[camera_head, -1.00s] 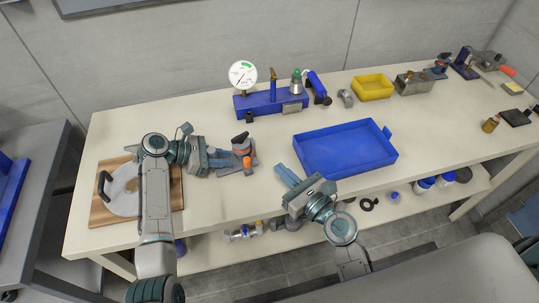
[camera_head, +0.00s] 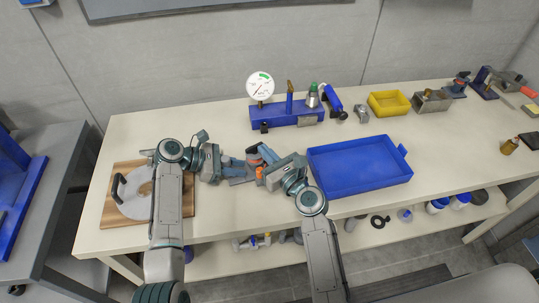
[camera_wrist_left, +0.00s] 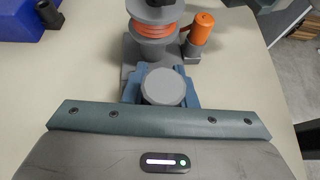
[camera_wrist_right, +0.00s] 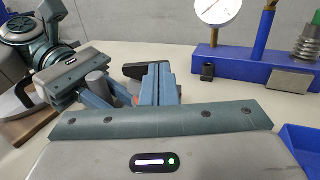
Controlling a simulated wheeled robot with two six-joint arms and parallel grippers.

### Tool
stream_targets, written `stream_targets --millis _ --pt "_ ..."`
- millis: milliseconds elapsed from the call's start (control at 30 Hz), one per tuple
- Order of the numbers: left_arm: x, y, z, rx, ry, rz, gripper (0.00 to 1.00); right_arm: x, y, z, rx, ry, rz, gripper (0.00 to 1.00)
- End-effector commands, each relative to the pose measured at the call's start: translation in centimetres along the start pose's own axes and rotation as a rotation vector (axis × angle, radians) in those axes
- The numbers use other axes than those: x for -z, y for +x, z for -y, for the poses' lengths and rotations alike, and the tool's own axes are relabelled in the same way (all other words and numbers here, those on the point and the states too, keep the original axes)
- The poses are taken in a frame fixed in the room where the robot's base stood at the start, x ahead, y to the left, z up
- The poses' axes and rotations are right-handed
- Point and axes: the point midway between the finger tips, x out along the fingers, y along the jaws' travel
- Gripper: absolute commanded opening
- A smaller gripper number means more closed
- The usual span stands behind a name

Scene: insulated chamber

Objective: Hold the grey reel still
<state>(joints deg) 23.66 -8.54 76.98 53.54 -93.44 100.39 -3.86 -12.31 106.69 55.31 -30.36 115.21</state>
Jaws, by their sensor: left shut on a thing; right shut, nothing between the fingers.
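The grey reel (camera_wrist_left: 152,30), with orange wound between its flanges, stands upright on a grey base. An orange-capped cylinder (camera_wrist_left: 205,22) stands beside it. My left gripper (camera_wrist_left: 163,90) is shut on a round-topped grey post (camera_wrist_left: 165,86) in front of the reel; its blue fingers lie on both sides of the post. In the head view my left gripper (camera_head: 236,167) reaches the base from the left. My right gripper (camera_head: 262,163) is shut and empty close to the reel. In the right wrist view its fingers (camera_wrist_right: 160,84) hide much of the reel.
A blue tray (camera_head: 345,187) lies right of my right gripper. A blue stand with a dial gauge (camera_head: 260,86) is behind. A wooden board with a pale disc (camera_head: 134,205) lies at the left end. A yellow bin (camera_head: 388,103) stands farther back right.

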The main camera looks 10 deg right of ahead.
Motion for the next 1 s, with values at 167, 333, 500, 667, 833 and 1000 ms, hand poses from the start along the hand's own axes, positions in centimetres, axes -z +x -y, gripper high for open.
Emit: stream_targets --millis 167,333,500,667,833,1000 --pt "0.09 0.01 0.01 0.000 0.000 -0.001 0.00 0.01 -0.03 0.00 -0.001 0.000 0.000 0.00" --pt "0.09 0.01 0.01 0.000 0.000 -0.001 0.00 0.01 0.05 0.09 -0.022 -0.001 0.000 0.00" --pt "0.09 0.01 0.01 0.000 0.000 -0.001 0.00 0.04 0.12 0.18 -0.057 0.000 0.000 0.00" --pt "0.10 0.01 0.01 0.000 0.000 -0.002 0.00 0.04 0.16 0.28 -0.079 0.000 0.000 0.00" --pt "0.09 0.01 0.02 0.000 0.000 -0.001 0.00 0.03 0.23 0.39 -0.108 -0.001 -0.001 0.00" --pt "0.09 0.01 0.02 0.000 0.000 -0.001 0.00 0.06 0.33 0.57 -0.152 -0.002 -0.001 0.00"
